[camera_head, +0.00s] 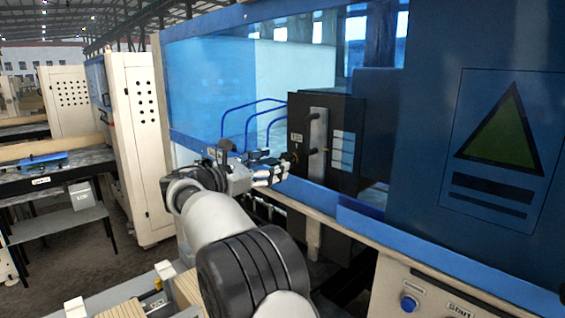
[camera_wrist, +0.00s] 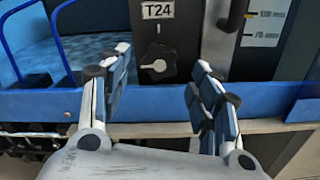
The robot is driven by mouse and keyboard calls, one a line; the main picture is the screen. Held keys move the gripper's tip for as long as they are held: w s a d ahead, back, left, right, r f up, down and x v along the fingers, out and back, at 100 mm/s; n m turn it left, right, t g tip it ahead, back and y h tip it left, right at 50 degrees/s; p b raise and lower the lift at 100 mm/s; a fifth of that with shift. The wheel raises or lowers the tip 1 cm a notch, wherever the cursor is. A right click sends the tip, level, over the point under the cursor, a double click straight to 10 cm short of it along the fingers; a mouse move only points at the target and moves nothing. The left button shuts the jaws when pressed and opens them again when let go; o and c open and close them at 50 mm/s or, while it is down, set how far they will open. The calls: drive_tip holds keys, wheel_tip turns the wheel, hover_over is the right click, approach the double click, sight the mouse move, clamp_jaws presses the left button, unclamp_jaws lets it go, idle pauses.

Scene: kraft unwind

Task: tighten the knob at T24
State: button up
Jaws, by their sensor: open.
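In the head view my gripper (camera_head: 286,166) is near the lower left of the dark cabinet (camera_head: 348,150), beside a small white label. The knob is hard to make out there.
A vertical metal plate with a black handle (camera_head: 314,150) stands right of the knob. Blue tubes (camera_head: 250,104) run at its left. A blue rail (camera_wrist: 265,100) crosses below the panel. A control ledge with a blue button (camera_head: 409,303) is at lower right.

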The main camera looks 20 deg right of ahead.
drive_tip(key=v, duration=0.6)
drive_tip(key=shift+o, duration=0.5)
drive_tip(key=shift+a, duration=0.1)
drive_tip(key=n+b, duration=0.1)
drive_tip(key=n, duration=0.6)
approach(283, 159)
drive_tip(key=p+x, duration=0.1)
drive_tip(key=x, duration=0.9)
drive_tip(key=shift+p, duration=0.35)
drive_tip(key=shift+a, duration=0.1)
drive_tip(key=shift+c, duration=0.3)
drive_tip(key=c, duration=1)
